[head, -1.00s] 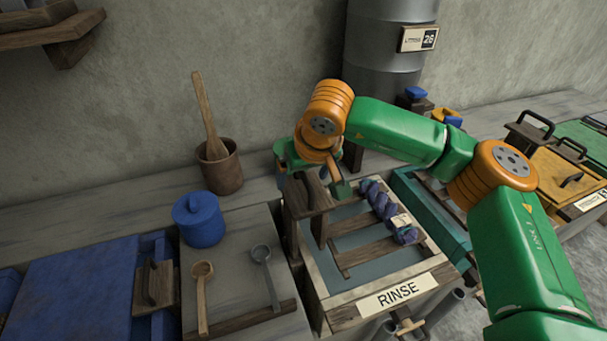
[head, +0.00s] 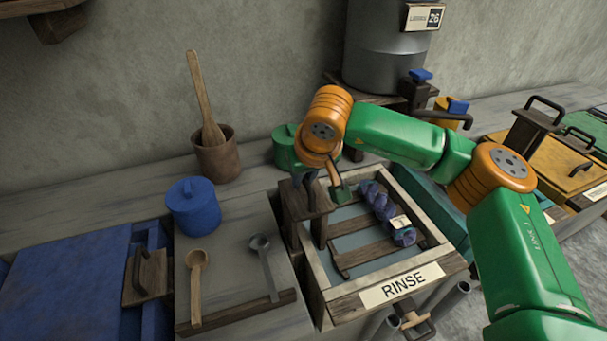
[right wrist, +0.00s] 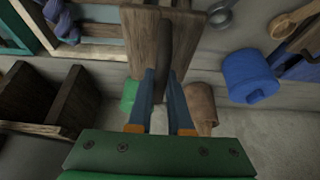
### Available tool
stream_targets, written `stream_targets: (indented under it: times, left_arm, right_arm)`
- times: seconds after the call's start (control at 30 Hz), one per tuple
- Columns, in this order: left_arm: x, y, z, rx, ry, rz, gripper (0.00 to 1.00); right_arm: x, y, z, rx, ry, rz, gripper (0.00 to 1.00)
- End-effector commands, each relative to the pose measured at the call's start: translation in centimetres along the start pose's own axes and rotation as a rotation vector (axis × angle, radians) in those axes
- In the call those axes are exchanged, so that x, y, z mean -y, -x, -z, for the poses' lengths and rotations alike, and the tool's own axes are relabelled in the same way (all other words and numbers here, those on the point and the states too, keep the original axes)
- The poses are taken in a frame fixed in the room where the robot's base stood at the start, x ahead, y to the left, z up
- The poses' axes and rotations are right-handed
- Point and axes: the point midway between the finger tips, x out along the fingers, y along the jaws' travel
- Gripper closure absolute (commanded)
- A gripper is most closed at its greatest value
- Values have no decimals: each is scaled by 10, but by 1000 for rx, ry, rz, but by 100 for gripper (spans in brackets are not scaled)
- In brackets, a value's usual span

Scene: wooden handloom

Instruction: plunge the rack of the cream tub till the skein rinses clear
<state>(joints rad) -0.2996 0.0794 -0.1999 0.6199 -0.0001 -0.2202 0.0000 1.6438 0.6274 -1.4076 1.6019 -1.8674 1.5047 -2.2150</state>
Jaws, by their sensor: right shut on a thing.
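The cream tub (head: 318,265) carries a RINSE label on its front and holds grey-blue water. Its dark wooden rack (head: 372,250) lies in it as slats, with a raised wooden handle block (head: 304,200) at the left end. A purple-blue skein (head: 376,202) with a pale tag lies across the slats; part of it shows in the right wrist view (right wrist: 62,20). My right gripper (head: 333,180) is over the left part of the tub. In the right wrist view its blue fingers (right wrist: 164,82) are shut on the dark wooden handle. My left gripper is out of view.
Left of the tub, a board (head: 225,275) carries two ladles and a blue lidded pot (head: 193,207). A wooden cup (head: 217,155) and green pot (head: 285,150) stand behind.

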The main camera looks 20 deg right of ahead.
Motion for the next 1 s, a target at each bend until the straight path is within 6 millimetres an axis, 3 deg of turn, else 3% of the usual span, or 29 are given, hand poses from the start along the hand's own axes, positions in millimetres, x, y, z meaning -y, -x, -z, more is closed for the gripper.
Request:
stream_targets:
  times: [0.03,0.8,1.0]
  left_arm:
    - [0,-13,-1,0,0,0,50]
    - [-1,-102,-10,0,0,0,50]
    - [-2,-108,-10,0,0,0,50]
  right_arm:
    - [0,-13,-7,4,1,0,100]
    - [0,-110,-54,5,1,0,100]
    - [0,-118,-58,5,1,-1,100]
